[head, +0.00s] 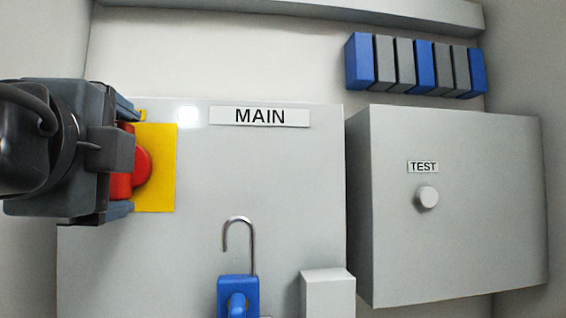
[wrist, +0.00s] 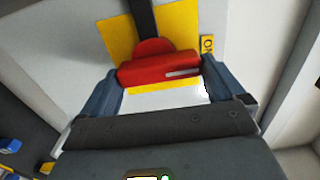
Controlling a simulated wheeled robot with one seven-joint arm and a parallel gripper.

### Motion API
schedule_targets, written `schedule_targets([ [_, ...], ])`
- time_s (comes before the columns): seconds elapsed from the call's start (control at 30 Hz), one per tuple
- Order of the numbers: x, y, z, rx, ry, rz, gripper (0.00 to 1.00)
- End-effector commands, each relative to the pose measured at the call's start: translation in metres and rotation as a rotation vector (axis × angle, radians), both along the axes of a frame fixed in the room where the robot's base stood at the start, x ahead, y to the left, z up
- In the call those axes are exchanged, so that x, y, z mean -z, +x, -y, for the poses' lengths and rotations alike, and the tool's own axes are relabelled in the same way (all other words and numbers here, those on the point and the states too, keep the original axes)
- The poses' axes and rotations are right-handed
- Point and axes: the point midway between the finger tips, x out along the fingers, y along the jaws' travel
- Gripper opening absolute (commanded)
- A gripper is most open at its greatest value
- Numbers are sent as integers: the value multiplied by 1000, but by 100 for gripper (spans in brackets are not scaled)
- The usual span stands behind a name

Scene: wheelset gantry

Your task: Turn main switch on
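The main switch has a red handle (head: 122,172) on a yellow plate (head: 158,190), at the left of the grey MAIN panel. My gripper (head: 120,160) is at the handle, one finger above it and one below. In the wrist view the red handle (wrist: 160,68) fills the space between the fingertips (wrist: 160,85), which appear to touch its ends. A white mark on the handle points toward the right finger, the upper one in the head view. A small yellow ON label (wrist: 207,45) shows by that finger. My gripper hides part of the handle in the head view.
A bright white lamp (head: 188,115) is beside the MAIN label (head: 260,117). A blue padlock (head: 238,290) with an open-looking shackle is lower on the panel, beside a small grey box (head: 327,292). A TEST box (head: 455,240) with a round knob stands right.

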Motion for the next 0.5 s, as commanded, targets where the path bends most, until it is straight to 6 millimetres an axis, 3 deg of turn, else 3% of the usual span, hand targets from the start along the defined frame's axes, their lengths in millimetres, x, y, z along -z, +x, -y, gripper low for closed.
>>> schedule_targets([
  [0.3, 1, 0, 1, 2, -4, -2, 100],
  [0.5, 0, -24, 6, 0, -1, 0, 100],
])
